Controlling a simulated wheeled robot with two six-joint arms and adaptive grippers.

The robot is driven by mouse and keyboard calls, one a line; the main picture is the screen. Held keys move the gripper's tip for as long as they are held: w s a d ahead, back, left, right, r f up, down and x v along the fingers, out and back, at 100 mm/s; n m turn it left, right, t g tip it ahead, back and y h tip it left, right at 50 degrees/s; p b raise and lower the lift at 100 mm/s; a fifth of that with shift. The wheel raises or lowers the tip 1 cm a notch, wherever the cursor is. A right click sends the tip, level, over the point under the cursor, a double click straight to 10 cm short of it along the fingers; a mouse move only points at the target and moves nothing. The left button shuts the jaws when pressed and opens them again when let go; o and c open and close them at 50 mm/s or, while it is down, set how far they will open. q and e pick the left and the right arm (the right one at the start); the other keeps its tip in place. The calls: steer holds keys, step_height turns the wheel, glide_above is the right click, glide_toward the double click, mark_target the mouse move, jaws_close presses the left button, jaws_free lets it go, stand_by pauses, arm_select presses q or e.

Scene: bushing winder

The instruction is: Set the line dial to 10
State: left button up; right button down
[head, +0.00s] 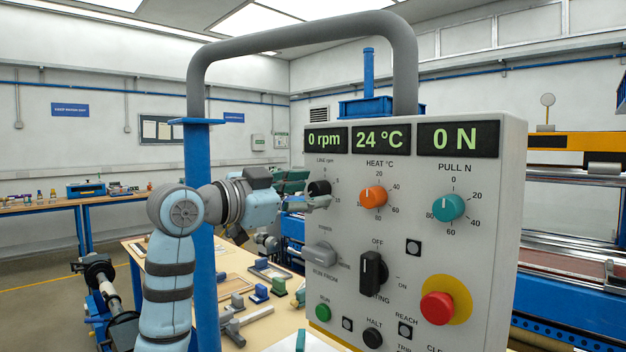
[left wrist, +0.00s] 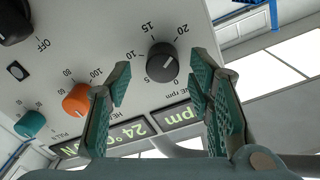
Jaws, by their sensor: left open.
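The line dial (head: 319,188) is a black knob at the upper left of the grey control panel, under the display reading 0 rpm (head: 326,140). In the left wrist view the dial (left wrist: 161,63) appears upside down, with marks including 10, 15 and 20 around it. My left gripper (head: 308,191) is open at the dial, its green fingers on either side of it. In the left wrist view the fingertips (left wrist: 161,78) flank the knob with visible gaps; whether they touch it I cannot tell. A green tip at the bottom of the head view may belong to my right gripper (head: 300,341).
The orange heat dial (head: 373,197) and teal pull dial (head: 449,207) sit to the right. Below are a grey selector (head: 321,254), a black switch (head: 373,271) and a red stop button (head: 437,308). A blue post (head: 201,240) stands behind my left arm.

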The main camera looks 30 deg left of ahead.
arm_select(q)
steer(key=shift+w+d+r, duration=0.15)
steer(key=shift+w+d, duration=0.1)
steer(key=shift+w, duration=0.55)
steer(key=shift+a, duration=0.2)
steer(key=shift+w+d, duration=0.1)
steer(key=shift+w, duration=0.05)
jaws_close()
